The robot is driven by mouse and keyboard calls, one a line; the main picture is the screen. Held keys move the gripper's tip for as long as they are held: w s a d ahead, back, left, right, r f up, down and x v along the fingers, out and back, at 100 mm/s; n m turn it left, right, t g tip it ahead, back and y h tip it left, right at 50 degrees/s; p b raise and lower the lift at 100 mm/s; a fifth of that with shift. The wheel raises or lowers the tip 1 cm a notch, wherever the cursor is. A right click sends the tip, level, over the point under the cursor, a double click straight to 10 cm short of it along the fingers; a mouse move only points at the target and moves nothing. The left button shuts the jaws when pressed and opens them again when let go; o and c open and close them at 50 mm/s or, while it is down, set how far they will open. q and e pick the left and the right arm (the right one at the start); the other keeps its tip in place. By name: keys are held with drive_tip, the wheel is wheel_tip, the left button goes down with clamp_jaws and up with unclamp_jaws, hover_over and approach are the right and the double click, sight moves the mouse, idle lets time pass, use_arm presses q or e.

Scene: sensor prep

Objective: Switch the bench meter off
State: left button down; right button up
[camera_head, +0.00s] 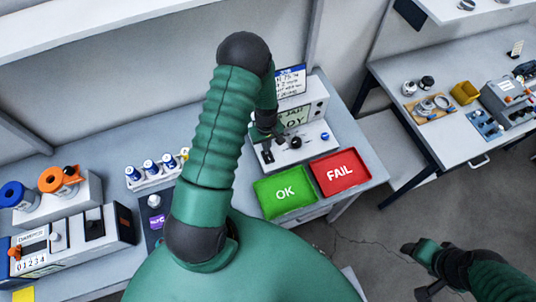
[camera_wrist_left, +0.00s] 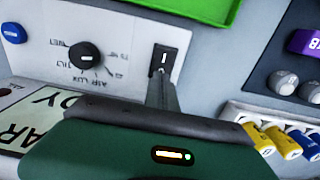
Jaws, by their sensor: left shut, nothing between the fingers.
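The bench meter (camera_head: 314,112) stands on the bench, a light box with a display and a sloping control panel. Its panel has a black dial (camera_wrist_left: 84,56), a blue button (camera_wrist_left: 14,33) and a black rocker switch (camera_wrist_left: 163,58) with a white line mark. My left gripper (camera_wrist_left: 162,82) is shut and empty. Its fingertips are at the switch and hide one end of it; I cannot tell if they touch. My right gripper (camera_head: 415,270) is open and empty, low at the right over the floor, away from the meter.
A green OK tray (camera_head: 285,212) and a red FAIL tray (camera_head: 340,189) lie in front of the meter. A second table (camera_head: 420,135) with parts is at the right, across a floor gap.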

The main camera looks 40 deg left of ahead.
use_arm(q)
drive_tip(key=shift+f+b, duration=0.7)
drive_tip(key=shift+f, duration=0.15)
idle(0.5)
wheel_tip(320, 180, up, 7)
drive_tip(key=p, duration=0.5)
drive_tip(key=shift+r, duration=0.1)
idle(0.3)
